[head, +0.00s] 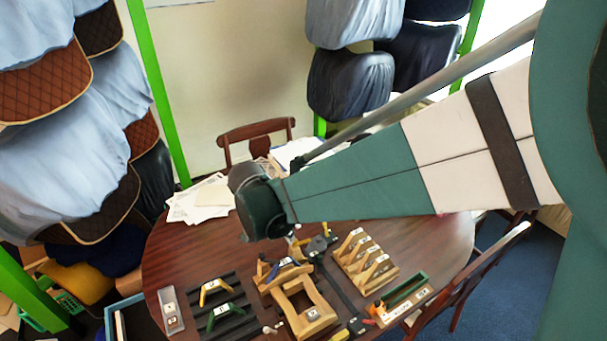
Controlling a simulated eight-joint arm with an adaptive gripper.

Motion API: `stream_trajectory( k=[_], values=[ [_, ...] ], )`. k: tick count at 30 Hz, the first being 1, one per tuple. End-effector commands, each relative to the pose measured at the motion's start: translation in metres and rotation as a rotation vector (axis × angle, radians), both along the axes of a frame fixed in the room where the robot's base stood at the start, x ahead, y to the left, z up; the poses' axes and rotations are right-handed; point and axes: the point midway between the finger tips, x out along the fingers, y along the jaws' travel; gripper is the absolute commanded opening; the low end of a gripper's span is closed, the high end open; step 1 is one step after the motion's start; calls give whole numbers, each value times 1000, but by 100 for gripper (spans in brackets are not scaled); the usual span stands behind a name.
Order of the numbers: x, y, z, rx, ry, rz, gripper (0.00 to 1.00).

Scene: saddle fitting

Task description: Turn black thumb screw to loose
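My arm reaches in from the right, and its dark end joint hangs over the round table (160,262). My gripper (295,247) shows only as a small part below that joint, mostly hidden by it. Its fingers are too small to read, so I cannot tell whether they are open or shut. Below it is a wooden saddle fixture (312,314), an open frame with a white label. A wooden piece with small blue and dark parts (286,270) sits at its back edge. I cannot make out the black thumb screw for certain. A dark rounded part (318,243) shows beside the gripper.
A black slotted rack (224,318) holds a yellow and a green arch piece. A wooden rack (364,262) stands right of the fixture, with a green-edged tray (406,290) beyond. A grey labelled strip (170,310) lies left. Papers (205,200) cover the back left.

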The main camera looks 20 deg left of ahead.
Motion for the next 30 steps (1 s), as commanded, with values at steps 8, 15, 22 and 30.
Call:
stream_trajectory(
  k=[8,15,22,30],
  values=[
    [-17,61,-29,-15,-10,-41,30],
    [-28,88,-45,-22,-19,-67,30],
    [-31,93,-49,-23,-21,-74,30],
    [-30,93,-49,-23,-21,-73,30]
  ],
)
